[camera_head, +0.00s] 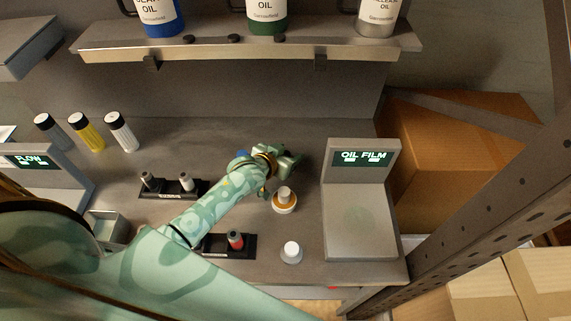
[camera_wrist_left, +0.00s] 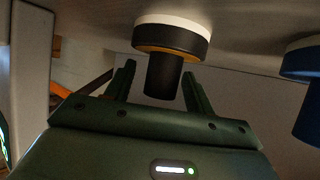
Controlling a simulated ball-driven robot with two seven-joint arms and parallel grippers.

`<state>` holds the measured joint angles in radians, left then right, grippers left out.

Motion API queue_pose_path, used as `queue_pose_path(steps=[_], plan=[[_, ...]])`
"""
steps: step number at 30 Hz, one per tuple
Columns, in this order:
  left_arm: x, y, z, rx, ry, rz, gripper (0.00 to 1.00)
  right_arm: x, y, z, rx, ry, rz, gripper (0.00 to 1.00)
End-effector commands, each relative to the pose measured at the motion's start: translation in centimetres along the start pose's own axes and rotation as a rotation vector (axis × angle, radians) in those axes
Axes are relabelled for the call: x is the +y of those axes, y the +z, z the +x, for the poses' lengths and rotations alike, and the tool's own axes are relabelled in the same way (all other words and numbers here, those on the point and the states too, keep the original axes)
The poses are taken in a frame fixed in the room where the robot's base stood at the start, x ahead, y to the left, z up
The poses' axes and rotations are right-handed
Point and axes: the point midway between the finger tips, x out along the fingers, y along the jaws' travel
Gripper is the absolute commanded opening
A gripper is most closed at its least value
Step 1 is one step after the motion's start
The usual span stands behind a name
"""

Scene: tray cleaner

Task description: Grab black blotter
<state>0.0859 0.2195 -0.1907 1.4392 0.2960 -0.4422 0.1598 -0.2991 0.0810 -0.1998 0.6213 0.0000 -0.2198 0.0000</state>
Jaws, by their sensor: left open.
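The black blotter (camera_wrist_left: 170,73) shows in the left wrist view, which looks upside down. It has a dark handle, a wide dark collar with an orange band, and a pale pad against the grey surface. My left gripper (camera_wrist_left: 160,76) is open, and the handle appears between its two fingers with gaps at the sides. How deep the handle sits between them I cannot tell. In the head view my left gripper (camera_head: 289,161) is over the middle of the bench and hides the black blotter. My right gripper is not in view.
A blue blotter (camera_wrist_left: 306,62) stands close beside the black one. A pale-topped blotter (camera_head: 285,198) with an orange ring stands in front of my gripper. The oil film device (camera_head: 358,215) is to the right. A shelf (camera_head: 250,43) with cans overhangs the back.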

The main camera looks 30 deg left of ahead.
Motion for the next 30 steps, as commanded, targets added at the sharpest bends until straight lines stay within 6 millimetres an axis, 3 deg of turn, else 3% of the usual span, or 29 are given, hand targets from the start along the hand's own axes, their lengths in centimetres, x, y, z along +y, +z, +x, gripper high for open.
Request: queue_pose_path(steps=[8, 13, 14, 23, 30], plan=[[0.0, -0.1, 0.4, 0.0, 0.001, 0.0, 0.54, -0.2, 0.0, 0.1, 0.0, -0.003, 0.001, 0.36], [0.0, 0.0, 0.4, 0.0, 0.001, 0.0, 0.07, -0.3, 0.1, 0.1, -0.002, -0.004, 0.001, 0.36], [0.0, 0.0, 0.4, 0.0, 0.0, 0.0, 0.05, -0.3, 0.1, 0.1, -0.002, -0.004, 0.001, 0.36], [0.0, -0.4, 0.2, 0.001, 0.0, 0.0, 0.05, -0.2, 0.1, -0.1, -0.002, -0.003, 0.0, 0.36], [0.0, -4.8, -2.1, 0.005, 0.001, 0.001, 0.05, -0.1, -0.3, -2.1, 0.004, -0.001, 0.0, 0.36]])
